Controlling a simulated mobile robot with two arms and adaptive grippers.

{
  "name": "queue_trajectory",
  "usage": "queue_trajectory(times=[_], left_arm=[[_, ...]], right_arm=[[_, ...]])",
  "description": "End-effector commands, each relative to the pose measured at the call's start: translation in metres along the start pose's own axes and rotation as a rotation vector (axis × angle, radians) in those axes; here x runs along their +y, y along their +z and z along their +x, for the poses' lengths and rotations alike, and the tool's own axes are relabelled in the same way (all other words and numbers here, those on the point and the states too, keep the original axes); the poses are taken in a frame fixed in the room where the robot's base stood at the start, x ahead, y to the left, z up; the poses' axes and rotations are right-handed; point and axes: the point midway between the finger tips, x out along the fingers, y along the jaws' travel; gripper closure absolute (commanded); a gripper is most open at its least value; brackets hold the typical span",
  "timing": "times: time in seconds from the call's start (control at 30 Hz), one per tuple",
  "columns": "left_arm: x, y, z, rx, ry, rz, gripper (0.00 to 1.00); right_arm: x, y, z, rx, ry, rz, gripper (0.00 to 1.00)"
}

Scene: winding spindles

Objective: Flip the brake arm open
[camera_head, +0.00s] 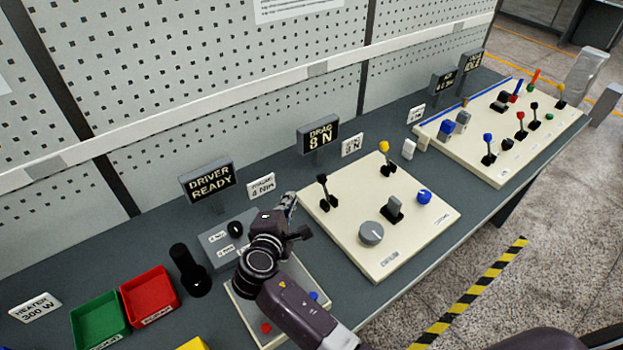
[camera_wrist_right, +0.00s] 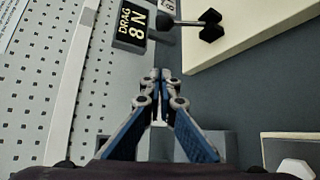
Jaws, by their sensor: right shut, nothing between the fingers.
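The middle cream panel (camera_head: 345,235) carries several controls. A black-knobbed lever (camera_head: 323,188) stands at its left back corner; it also shows at the top of the right wrist view (camera_wrist_right: 190,23), on a black forked base. A yellow-knobbed lever (camera_head: 385,155) stands at the panel's back. I cannot tell for sure which control is the brake arm. My right gripper (camera_head: 289,203) is just left of the panel, near the black-knobbed lever but apart from it. In the wrist view its fingertips (camera_wrist_right: 161,75) are together and hold nothing. My left gripper is out of view.
A "DRAG 8 N" display (camera_head: 318,137) stands behind the panel. A grey block (camera_head: 394,207), grey dial (camera_head: 371,233) and blue knob (camera_head: 424,196) sit on it. Red (camera_head: 149,293) and green (camera_head: 98,318) trays lie left. Another panel (camera_head: 505,165) with several levers is right.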

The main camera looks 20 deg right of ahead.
Motion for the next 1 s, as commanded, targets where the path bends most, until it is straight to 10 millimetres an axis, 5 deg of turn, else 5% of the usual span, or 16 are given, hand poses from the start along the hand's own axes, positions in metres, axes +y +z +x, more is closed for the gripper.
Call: queue_trajectory(times=[0.23,0.57,0.77,1.0], left_arm=[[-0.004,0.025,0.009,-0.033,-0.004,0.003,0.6],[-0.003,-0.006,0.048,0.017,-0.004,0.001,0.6],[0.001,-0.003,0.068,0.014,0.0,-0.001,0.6],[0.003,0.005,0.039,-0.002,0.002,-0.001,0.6]], right_arm=[[-0.002,0.0,0.014,-0.002,0.001,0.0,1.0],[-0.004,-0.001,0.072,-0.002,0.003,0.0,1.0],[-0.004,-0.001,0.101,-0.002,0.002,0.0,1.0],[0.003,0.026,0.091,0.0,-0.001,-0.001,1.0]])
